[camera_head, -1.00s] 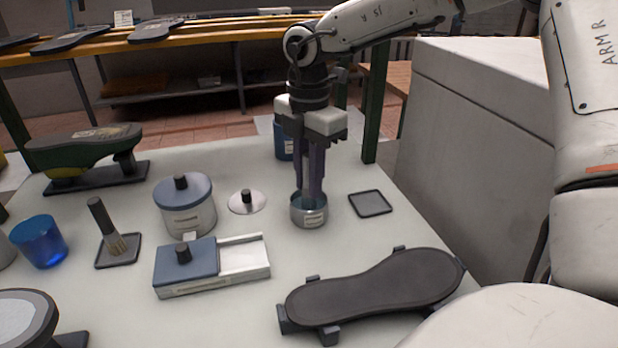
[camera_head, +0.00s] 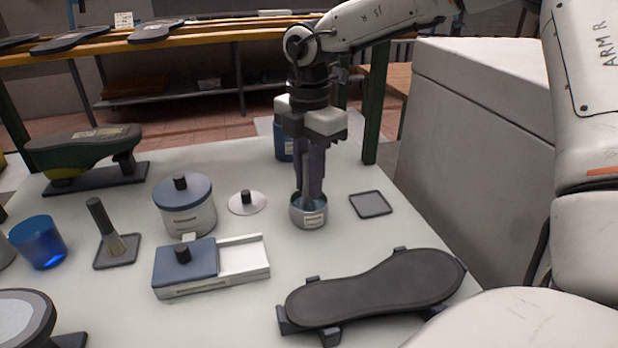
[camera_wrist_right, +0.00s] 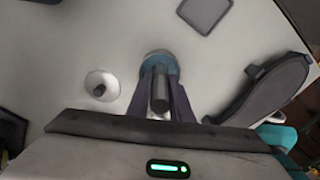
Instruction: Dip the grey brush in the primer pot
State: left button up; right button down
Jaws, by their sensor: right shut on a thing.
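My right gripper (camera_head: 310,192) points straight down over the small open metal pot (camera_head: 310,219) with a pale label, taken as the primer pot. Its fingers are shut on the upright grey brush, whose dark handle (camera_wrist_right: 160,88) shows between them in the right wrist view. The fingertips are at the pot's mouth. The brush's lower end is hidden inside the pot, so I cannot see how deep the bristles are. Bluish content or inner wall shows around it in the right wrist view pot (camera_wrist_right: 157,57). My left gripper is not in view.
A lid with a dark knob (camera_head: 247,203) lies left of the pot, and an empty square tray (camera_head: 371,204) lies right. A lidded jar (camera_head: 186,209), a blue-lidded box (camera_head: 185,265), another brush (camera_head: 102,220), a blue cup (camera_head: 40,243) and a dark sole-shaped stand (camera_head: 375,290) surround it.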

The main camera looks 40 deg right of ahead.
jog(key=shift+r+p, duration=1.8)
jog(key=shift+r, duration=1.7)
